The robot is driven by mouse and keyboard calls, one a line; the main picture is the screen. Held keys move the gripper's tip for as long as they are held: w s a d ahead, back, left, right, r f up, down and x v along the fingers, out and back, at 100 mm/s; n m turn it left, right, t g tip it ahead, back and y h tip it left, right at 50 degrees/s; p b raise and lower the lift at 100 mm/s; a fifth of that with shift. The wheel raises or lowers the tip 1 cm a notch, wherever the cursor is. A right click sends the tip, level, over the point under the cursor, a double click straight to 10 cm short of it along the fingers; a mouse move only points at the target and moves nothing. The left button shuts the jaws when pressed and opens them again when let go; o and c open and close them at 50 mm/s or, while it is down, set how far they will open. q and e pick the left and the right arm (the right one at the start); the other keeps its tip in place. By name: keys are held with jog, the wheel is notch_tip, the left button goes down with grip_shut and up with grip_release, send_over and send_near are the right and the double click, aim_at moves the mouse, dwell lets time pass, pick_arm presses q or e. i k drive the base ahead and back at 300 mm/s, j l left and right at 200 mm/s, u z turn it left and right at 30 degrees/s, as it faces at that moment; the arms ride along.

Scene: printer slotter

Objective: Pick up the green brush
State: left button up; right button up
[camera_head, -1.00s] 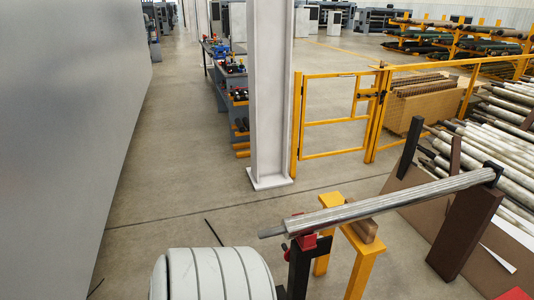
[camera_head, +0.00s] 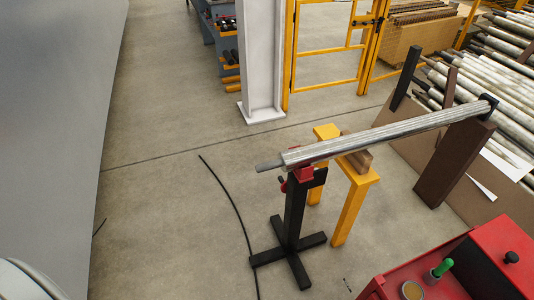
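A green object (camera_head: 443,267), which looks like the brush's handle, stands up at the bottom right. It is in or beside a small round holder at the edge of the red cart (camera_head: 483,252). Its lower end is hidden, so I cannot see any bristles. Neither of my grippers is in view.
A round tin (camera_head: 412,290) sits left of the green object. A long metal roller (camera_head: 385,134) rests on a black stand (camera_head: 293,225) and a brown post (camera_head: 453,175), with a yellow trestle (camera_head: 352,205) beneath. A grey wall (camera_head: 50,130) borders the left; the floor between is mostly clear.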

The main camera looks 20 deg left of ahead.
aim_at(446, 265)
jog(key=z, duration=1.15)
jog(key=k+l, duration=0.05)
